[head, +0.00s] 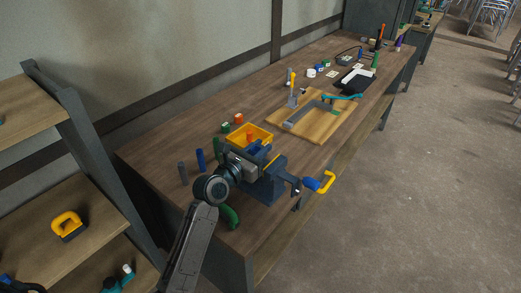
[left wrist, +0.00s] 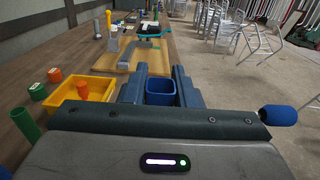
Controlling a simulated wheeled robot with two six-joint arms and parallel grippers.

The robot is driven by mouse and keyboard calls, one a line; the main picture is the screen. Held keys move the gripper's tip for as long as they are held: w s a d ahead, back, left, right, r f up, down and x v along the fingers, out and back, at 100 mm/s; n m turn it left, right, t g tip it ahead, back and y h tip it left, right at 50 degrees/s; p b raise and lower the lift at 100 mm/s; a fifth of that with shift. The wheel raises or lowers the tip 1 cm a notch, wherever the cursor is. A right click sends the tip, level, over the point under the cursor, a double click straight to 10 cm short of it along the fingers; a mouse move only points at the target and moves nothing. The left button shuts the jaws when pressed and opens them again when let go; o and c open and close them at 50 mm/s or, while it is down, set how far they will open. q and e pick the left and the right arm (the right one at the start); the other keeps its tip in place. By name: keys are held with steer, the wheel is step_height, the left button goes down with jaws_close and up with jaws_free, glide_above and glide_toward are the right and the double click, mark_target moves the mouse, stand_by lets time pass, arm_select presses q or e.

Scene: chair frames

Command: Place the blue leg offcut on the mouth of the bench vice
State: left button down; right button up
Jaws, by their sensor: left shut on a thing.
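The blue leg offcut (left wrist: 160,92) shows in the left wrist view as a short, square blue piece between the two dark blue fingers of my left gripper (left wrist: 160,88). The gripper is shut on it. In the head view my left gripper (head: 260,152) is over the blue bench vice (head: 265,187), with the wrist just left of it. The vice's mouth is largely hidden behind the gripper, and I cannot tell whether the offcut touches it. My right gripper is not in view.
A yellow bin (head: 262,132) with an orange cylinder stands just behind the vice. Blue and green cylinders (head: 200,160) stand to its left. A wooden board (head: 305,128) with a grey bracket lies farther along the bench (head: 190,125). Open floor lies to the right.

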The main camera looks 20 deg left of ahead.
arm_select(q)
steer(key=shift+f, duration=0.1)
steer(key=c, duration=1.2)
jaws_free()
steer(key=shift+f, duration=0.1)
steer(key=shift+r, duration=0.25)
steer(key=b+v, duration=0.1)
steer(key=v, duration=1.1)
